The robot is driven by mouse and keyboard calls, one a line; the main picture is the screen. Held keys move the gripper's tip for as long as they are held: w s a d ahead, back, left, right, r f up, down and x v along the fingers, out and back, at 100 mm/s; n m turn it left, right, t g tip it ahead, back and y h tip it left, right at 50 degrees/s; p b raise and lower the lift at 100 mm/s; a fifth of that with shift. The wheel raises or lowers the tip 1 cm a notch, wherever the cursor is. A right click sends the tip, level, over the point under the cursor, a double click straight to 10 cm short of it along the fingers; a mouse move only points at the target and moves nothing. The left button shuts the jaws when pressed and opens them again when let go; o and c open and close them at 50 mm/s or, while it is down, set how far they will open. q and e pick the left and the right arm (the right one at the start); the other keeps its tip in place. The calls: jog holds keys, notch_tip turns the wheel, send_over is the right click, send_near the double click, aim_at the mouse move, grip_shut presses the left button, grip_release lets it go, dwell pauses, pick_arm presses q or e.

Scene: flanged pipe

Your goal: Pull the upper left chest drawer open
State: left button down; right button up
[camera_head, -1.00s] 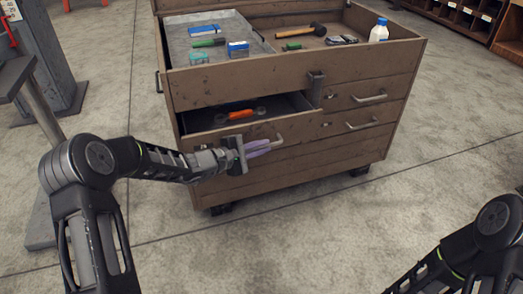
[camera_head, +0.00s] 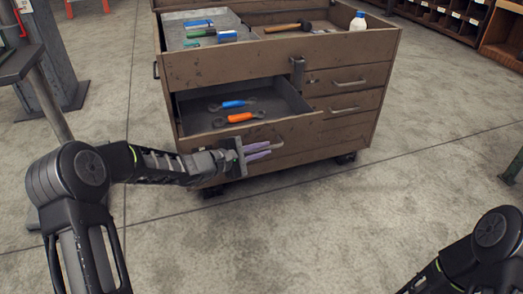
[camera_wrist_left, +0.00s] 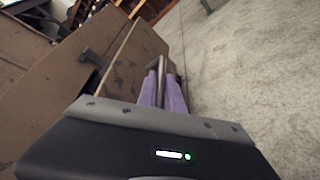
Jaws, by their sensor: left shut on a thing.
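The brown tool chest (camera_head: 215,70) stands ahead of me with its top tray open. Its upper left drawer (camera_head: 290,128) is pulled well out, and a blue-handled tool (camera_head: 235,104) and an orange-handled tool (camera_head: 242,117) lie inside. My left gripper (camera_head: 262,150) is at the front of this drawer, its purple fingers shut on the drawer handle (camera_head: 278,146). In the left wrist view the handle bar (camera_wrist_left: 162,75) runs between the purple fingers (camera_wrist_left: 162,92). My right arm shows at the lower right, but its gripper is out of view.
A hammer (camera_head: 288,27), a white bottle (camera_head: 358,21) and several small boxes lie in the open top of the chest. A grey stand is at the left. Shelves (camera_head: 505,30) stand at the far right. The floor (camera_head: 330,225) in front is clear.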

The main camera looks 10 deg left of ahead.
pick_arm(q)
jog(key=shift+f, duration=0.1)
jog(key=c, duration=1.5)
grip_release()
jog(key=p+v, duration=0.2)
jog(key=v, duration=0.5)
jog(key=shift+s+a, duration=0.25)
jog(key=shift+s, duration=0.1)
